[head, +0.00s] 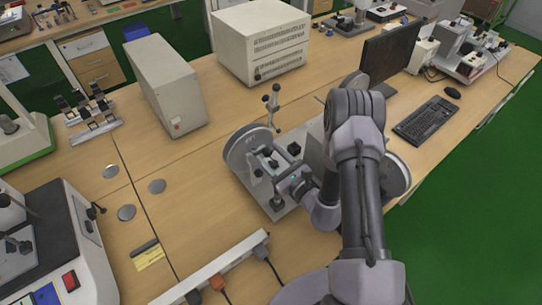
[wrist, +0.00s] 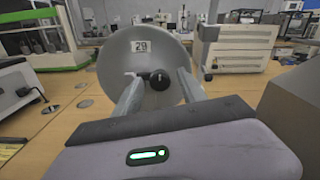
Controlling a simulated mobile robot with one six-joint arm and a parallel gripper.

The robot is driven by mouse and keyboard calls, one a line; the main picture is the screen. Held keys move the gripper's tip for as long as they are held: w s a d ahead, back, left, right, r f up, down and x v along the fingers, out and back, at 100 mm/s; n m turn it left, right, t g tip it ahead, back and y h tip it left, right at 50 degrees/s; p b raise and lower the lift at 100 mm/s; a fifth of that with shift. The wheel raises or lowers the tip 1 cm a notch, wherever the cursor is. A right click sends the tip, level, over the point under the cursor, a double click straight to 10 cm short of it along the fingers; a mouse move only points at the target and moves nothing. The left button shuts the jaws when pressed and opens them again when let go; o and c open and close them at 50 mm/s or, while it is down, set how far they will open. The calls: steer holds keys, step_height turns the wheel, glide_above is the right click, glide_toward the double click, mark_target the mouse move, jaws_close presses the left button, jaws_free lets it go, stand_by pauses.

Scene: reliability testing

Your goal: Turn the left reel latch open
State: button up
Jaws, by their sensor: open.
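My gripper (wrist: 157,84) is open, with one finger on each side of the latch in the picture. I cannot tell whether the fingers touch it. In the head view my gripper (head: 283,186) is beside the machine, facing the left reel, and the latch is not clearly visible.
Another reel (head: 396,180) stands to the right, partly behind my arm. A power strip (head: 215,272) with plugs lies in front. A beige box (head: 172,88) and a vented white cabinet (head: 262,42) stand behind. A monitor (head: 390,55) and keyboard (head: 425,121) are to the right.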

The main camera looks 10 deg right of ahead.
jaws_close()
steer(key=shift+m, duration=0.3)
steer(key=m, duration=0.3)
steer(key=shift+m, duration=0.4)
steer(key=m+p, duration=0.1)
steer(key=m, duration=0.2)
steer(key=shift+m, duration=0.3)
steer(key=m+p, duration=0.1)
steer(key=m, duration=0.3)
steer(key=shift+m+p, duration=0.35)
steer(key=shift+m, duration=2.05)
